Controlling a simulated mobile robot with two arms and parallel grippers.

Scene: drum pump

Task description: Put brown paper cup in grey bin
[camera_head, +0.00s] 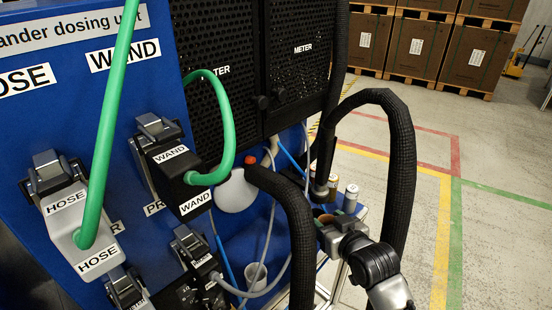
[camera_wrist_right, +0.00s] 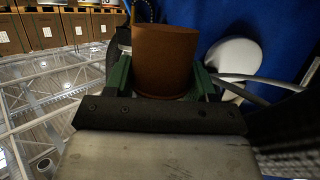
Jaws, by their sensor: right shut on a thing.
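The brown paper cup (camera_wrist_right: 165,60) shows large in the right wrist view, between the green fingers of my right gripper (camera_wrist_right: 163,82), which is shut on it. In the head view my right gripper (camera_head: 327,217) is at lower centre right, in front of the blue unit's right side and close to a black hose. Only a small brownish part of the cup shows there. No grey bin can be picked out for sure. My left gripper is out of view.
The blue dosing unit (camera_head: 245,240) fills the left, with green hoses (camera_head: 110,110) and thick black hoses (camera_head: 403,160). Bottles (camera_head: 350,197) stand beside my gripper. Boxes on pallets (camera_head: 418,48) stand behind; the right floor is open.

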